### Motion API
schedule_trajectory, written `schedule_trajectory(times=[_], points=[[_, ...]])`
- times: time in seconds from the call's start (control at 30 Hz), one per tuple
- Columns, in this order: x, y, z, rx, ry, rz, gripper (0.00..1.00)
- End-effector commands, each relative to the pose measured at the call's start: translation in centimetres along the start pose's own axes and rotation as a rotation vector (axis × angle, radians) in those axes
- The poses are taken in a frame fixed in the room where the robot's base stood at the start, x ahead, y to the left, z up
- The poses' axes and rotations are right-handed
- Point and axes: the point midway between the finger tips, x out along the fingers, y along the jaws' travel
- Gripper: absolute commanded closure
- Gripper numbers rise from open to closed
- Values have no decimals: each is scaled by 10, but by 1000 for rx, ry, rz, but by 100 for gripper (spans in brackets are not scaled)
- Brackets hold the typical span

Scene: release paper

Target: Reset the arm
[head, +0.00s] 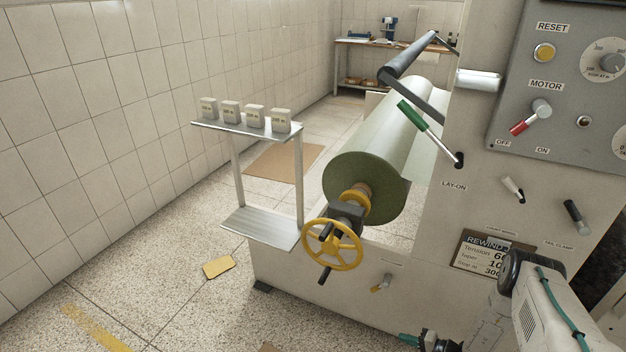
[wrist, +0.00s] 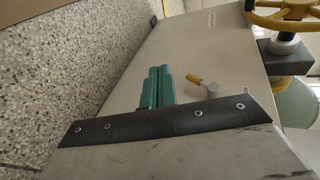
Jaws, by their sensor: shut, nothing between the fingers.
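My arm (head: 545,300) reaches in from the lower right of the head view, in front of the machine's light panel. My gripper's teal fingers (wrist: 158,87) are together and empty in the wrist view. In the head view a teal tip (head: 408,338) shows at the bottom edge, partly cut off. A small yellow-handled lever (wrist: 200,83) on the panel lies just beyond and right of the fingers in the wrist view; I see no contact. It also shows in the head view (head: 382,283).
The rewind machine carries a green roll (head: 365,180), a yellow handwheel (head: 332,244) and a green-handled LAY-ON lever (head: 425,128). The control panel (head: 555,90) is at upper right. A shelf stand (head: 262,226) holds several small blocks. The floor at left is mostly free.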

Motion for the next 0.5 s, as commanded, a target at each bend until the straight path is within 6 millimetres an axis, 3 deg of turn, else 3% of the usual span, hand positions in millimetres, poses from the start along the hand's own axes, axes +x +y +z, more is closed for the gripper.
schedule_trajectory(times=[0.23,0.5], points=[[-4,0,49,196,-137,18,100],[-26,-56,70,343,-329,77,100]])
